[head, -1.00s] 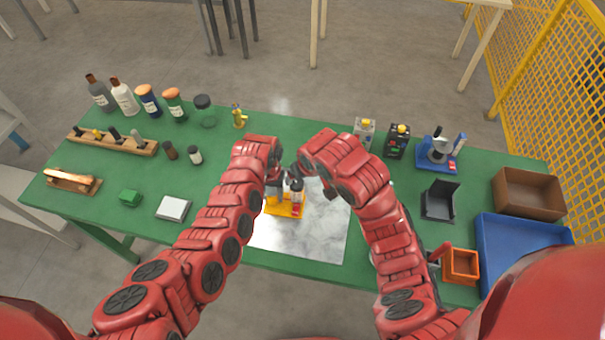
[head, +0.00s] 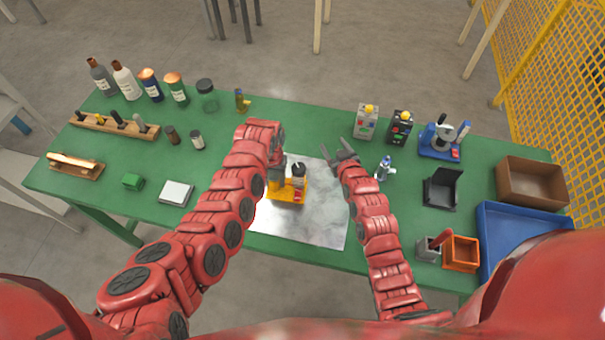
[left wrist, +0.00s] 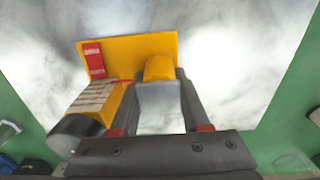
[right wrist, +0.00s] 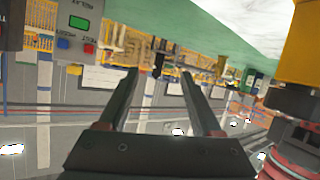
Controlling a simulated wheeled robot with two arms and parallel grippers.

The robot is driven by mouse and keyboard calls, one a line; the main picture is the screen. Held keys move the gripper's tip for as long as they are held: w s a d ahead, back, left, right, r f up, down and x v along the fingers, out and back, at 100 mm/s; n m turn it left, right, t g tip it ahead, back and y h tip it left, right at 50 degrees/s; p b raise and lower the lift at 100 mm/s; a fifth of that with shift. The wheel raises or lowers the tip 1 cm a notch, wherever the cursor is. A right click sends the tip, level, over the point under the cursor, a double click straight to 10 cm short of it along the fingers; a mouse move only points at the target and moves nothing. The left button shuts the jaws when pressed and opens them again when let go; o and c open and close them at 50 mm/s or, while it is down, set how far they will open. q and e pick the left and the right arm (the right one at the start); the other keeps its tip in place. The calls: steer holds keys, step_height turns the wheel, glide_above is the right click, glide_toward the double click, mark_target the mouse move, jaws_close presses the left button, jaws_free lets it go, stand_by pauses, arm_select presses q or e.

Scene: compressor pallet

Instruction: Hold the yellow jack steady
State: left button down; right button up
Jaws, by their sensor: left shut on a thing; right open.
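The yellow jack (head: 287,201) stands on the shiny grey sheet (head: 310,230) near the middle of the table. It has a black-topped upright part and a red label, which also shows in the left wrist view (left wrist: 126,58). My left gripper (left wrist: 160,95) is shut on a yellow part of the jack; in the head view my left forearm hides most of the grip. My right gripper (head: 340,153) is open and empty, to the right of the jack and beyond the sheet's far right corner. Its open fingers show in the right wrist view (right wrist: 165,90).
A small white and blue bottle (head: 384,168) stands just right of my right gripper. Two control boxes (head: 366,122) (head: 401,128) stand behind it. An orange bin (head: 460,252), blue tray (head: 520,247) and brown box (head: 532,186) fill the right end. Bottles line the far left.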

steer(key=s+r+t, duration=0.2)
steer(key=s+t, duration=0.2)
steer(key=s, duration=0.2)
steer(key=y, duration=0.4)
glide_toward(302, 175)
steer(key=shift+n+g, duration=0.3)
steer(key=shift+n, duration=0.1)
steer(key=x, duration=0.6)
steer(key=r+x, duration=0.1)
steer(key=x, duration=0.2)
steer(key=shift+w, duration=0.4)
steer(key=shift+f, duration=0.1)
jaws_close()
steer(key=shift+s+f, duration=0.1)
steer(key=shift+f, duration=0.05)
